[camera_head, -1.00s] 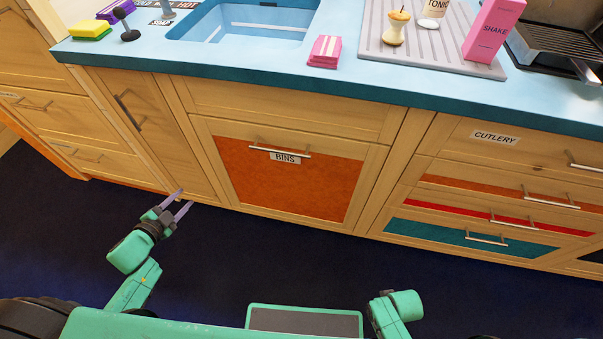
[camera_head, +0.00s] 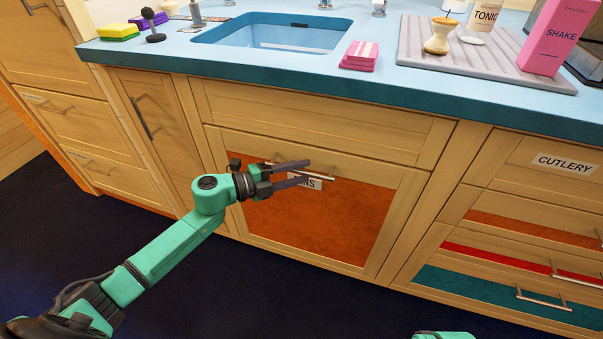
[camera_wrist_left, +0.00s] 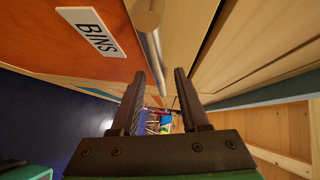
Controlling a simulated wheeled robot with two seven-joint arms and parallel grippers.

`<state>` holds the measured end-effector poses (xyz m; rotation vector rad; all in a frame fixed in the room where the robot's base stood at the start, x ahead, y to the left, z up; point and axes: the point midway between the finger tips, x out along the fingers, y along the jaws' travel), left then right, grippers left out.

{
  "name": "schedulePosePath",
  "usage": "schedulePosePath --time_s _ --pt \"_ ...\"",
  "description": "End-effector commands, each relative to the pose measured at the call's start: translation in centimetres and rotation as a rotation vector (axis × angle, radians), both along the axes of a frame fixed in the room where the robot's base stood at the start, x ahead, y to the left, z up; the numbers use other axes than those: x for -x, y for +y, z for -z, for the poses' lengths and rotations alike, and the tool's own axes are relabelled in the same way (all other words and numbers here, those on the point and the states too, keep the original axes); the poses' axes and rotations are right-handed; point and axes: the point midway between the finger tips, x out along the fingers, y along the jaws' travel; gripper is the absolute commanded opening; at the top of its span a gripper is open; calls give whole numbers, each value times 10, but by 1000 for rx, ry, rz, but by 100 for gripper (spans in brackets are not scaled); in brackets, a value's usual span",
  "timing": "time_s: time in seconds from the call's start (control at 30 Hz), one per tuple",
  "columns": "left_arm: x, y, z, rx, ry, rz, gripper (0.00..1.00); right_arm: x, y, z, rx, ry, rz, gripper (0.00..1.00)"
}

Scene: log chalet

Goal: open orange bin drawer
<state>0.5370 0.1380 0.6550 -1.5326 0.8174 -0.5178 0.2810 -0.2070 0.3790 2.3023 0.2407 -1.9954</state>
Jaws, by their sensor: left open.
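The orange bin drawer (camera_head: 320,225) is shut under the sink, with a "BINS" label partly covered by my gripper in the head view. The label (camera_wrist_left: 98,32) shows clearly in the left wrist view. The drawer's metal bar handle (camera_head: 325,177) runs along its top. My left gripper (camera_head: 306,171) is open at the handle, its fingers crossing in front of it. In the left wrist view the handle (camera_wrist_left: 150,45) lines up with the gap between the open fingers (camera_wrist_left: 160,85). I cannot tell whether the fingers touch it. My right gripper is out of view.
The blue counter (camera_head: 270,75) overhangs above, with a sink (camera_head: 270,35), pink packets (camera_head: 360,55) and a drying tray (camera_head: 440,55). Cutlery drawers (camera_head: 545,165) stand to the right, and a handled door (camera_head: 150,130) to the left. Dark floor (camera_head: 270,300) below is clear.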

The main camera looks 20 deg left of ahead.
Motion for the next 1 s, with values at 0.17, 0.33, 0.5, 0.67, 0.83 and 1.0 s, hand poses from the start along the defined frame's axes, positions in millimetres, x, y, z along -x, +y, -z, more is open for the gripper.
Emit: schedulePosePath --time_s 0.17,0.33,0.5,0.67,0.83,1.0 --pt "-6 -6 1 -1 -1 -1 45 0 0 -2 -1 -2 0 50" --pt "-5 -6 1 0 0 0 37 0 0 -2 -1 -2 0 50" --pt "-5 -6 1 0 0 0 0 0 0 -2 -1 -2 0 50" --pt "-5 -6 1 0 0 0 0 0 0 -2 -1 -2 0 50" --pt "-5 -6 1 -1 1 0 0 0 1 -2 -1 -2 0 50" --pt "-5 -6 1 -1 1 0 0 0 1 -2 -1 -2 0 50"
